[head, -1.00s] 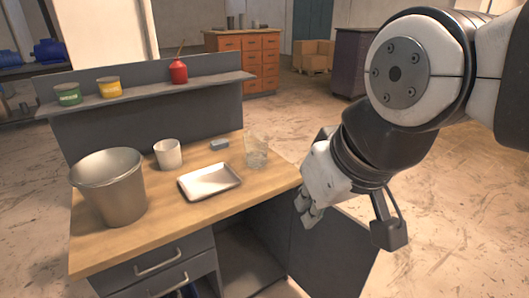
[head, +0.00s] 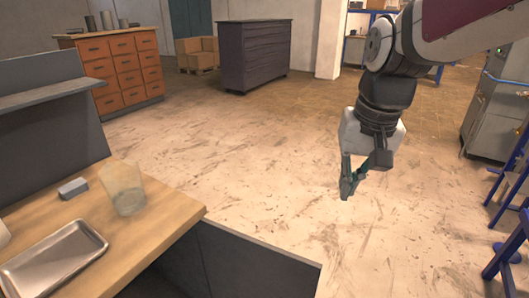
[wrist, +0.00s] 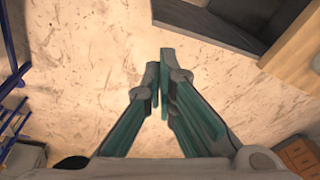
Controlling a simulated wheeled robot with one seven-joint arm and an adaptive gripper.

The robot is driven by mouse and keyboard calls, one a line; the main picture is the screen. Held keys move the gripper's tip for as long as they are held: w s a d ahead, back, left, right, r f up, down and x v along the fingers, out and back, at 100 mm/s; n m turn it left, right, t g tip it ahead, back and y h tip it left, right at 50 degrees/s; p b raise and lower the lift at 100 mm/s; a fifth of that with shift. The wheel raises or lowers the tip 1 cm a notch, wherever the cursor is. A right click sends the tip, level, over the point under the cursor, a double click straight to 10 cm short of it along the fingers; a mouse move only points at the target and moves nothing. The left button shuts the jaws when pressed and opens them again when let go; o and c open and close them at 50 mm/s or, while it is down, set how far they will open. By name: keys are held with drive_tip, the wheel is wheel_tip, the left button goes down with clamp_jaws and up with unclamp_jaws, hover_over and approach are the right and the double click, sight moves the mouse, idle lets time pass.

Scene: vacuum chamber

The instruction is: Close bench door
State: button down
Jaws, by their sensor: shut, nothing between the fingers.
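The workbench has a wooden top (head: 175,217) at the lower left of the head view. Its dark grey door (head: 258,262) stands open, sticking out to the right from below the top; its lower part is cut off by the frame. My gripper (head: 347,190) hangs over open floor to the right of the door, apart from it, fingers pointing down. In the wrist view my gripper (wrist: 162,65) is shut and empty, with its fingertips close together. There the dark door (wrist: 205,28) shows at the top, beyond the fingertips, beside the bench's wooden edge (wrist: 295,45).
A metal tray (head: 58,262), a glass (head: 122,188) and a small grey block (head: 73,188) are on the bench. An orange drawer cabinet (head: 120,72) and a dark cabinet (head: 255,55) stand behind. Blue-framed furniture (head: 515,225) is at right. The floor between is clear.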

drive_tip(key=w+d+f+m+g+y+b, duration=0.15)
drive_tip(key=w+f+b, duration=0.5)
drive_tip(key=f, duration=0.65)
drive_tip(key=w+d+f+m+g+h+b, duration=0.1)
drive_tip(key=w+f+m+g+b, duration=0.15)
drive_tip(key=w+f, duration=0.85)
drive_tip(key=s+a+f, duration=0.2)
drive_tip(key=s+f, duration=0.1)
drive_tip(key=f, duration=0.2)
drive_tip(key=s+a+f+b, duration=0.1)
drive_tip(key=s+a+f, duration=0.1)
drive_tip(key=f, duration=0.4)
drive_tip(key=shift+s+f+n, duration=0.3)
drive_tip(key=shift+s, duration=0.25)
drive_tip(key=shift+y, duration=0.25)
